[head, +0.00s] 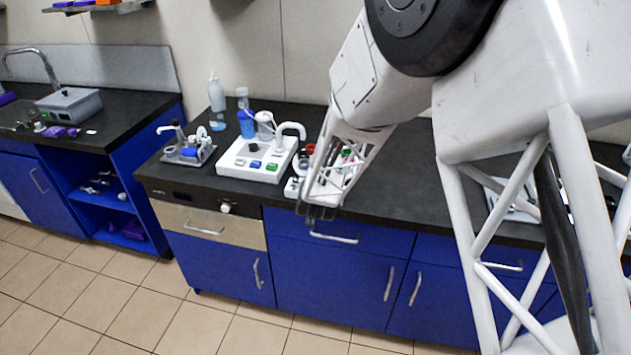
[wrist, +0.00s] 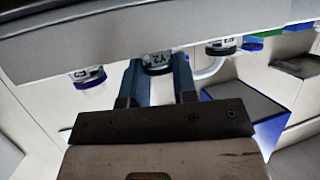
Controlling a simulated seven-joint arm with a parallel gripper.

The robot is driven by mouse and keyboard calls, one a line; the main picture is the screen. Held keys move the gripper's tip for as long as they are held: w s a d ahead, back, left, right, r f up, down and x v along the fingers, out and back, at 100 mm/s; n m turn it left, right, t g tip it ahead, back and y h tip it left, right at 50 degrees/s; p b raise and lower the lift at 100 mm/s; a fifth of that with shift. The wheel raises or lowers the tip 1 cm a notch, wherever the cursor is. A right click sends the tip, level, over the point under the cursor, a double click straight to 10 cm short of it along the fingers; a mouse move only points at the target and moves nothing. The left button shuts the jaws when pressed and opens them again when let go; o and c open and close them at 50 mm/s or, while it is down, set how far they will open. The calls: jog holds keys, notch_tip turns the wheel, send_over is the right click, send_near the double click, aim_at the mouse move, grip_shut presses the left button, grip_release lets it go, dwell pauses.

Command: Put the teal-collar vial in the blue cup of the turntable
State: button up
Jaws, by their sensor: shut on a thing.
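In the wrist view my gripper (wrist: 158,68) is shut on a vial (wrist: 157,62) labelled "Y2", with one finger on each side of its cap. The colour of its collar is hard to tell there. In the head view my gripper (head: 318,212) is low at the counter's front edge, and the vial cannot be made out. A turntable with a blue cup is not identifiable in either view; my forearm covers much of the counter behind the gripper.
A vial with a purple rim (wrist: 89,79) and another capped vial (wrist: 221,47) flank the held one. In the head view a white device with coloured buttons (head: 243,164) and a red-topped item (head: 310,148) stand left of my forearm.

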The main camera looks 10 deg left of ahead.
jog(key=shift+f, duration=0.2)
jog(key=o, duration=0.9)
jog(key=v, duration=0.7)
jog(key=shift+s+d+r, duration=0.2)
jog(key=shift+s, duration=0.1)
dwell(0.8)
